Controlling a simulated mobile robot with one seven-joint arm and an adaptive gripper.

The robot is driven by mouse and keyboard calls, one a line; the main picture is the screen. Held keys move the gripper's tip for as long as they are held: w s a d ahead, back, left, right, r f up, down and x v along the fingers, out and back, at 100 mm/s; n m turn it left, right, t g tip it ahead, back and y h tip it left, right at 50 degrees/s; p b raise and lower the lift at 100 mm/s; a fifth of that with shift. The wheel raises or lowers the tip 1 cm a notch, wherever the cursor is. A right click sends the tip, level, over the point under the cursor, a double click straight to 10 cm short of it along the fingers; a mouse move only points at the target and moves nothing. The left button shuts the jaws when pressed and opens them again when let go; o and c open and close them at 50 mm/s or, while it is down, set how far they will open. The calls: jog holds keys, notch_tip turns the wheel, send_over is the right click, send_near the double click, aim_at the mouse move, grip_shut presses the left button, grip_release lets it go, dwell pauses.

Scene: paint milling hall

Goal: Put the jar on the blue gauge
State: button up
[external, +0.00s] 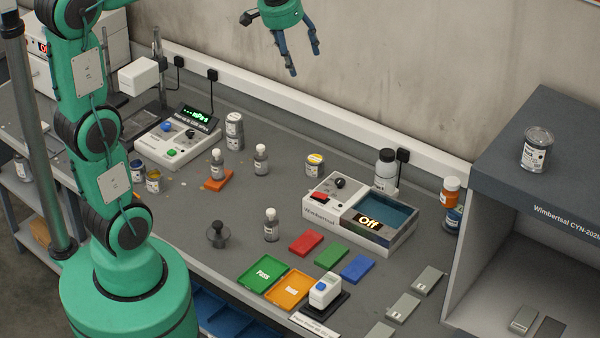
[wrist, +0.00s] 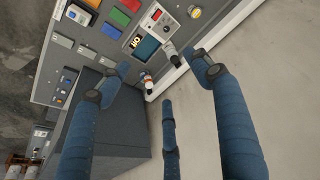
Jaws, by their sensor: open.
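My gripper (external: 304,64) is open and empty, high above the back of the bench near the wall. Its blue fingers are spread in the wrist view (wrist: 160,68). The blue gauge looks to be the flat blue block (external: 357,268) on the bench, right of a green one; it also shows in the wrist view (wrist: 108,31). It is bare. Which one is the task's jar I cannot tell.
The Wimbertsal device (external: 320,210) reads "Off". Red (external: 306,243) and green (external: 331,256) blocks lie beside the blue one. A bottle (external: 217,163) stands on an orange block. A grey cabinet (external: 500,175) with a can on top closes the right. Several tins stand around.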

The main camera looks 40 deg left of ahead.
jog(key=s+a+f, duration=0.1)
jog(key=s+a, duration=0.2)
jog(key=s, duration=0.5)
jog(key=s+a+f+n+t, duration=0.1)
jog(key=s+a+f, duration=0.1)
jog(key=s, duration=0.7)
jog(key=s+a+f+t, duration=0.1)
jog(key=s+a+f, duration=0.1)
jog(key=s, duration=0.6)
jog(key=shift+s+a+f+y, duration=0.25)
jog(key=shift+a+y, duration=0.05)
jog(key=shift+a, duration=0.5)
jog(key=shift+f, duration=0.1)
notch_tip(320, 180, down, 14)
jog(key=b, duration=1.4)
jog(key=shift+o, duration=0.5)
jog(key=shift+r, duration=0.2)
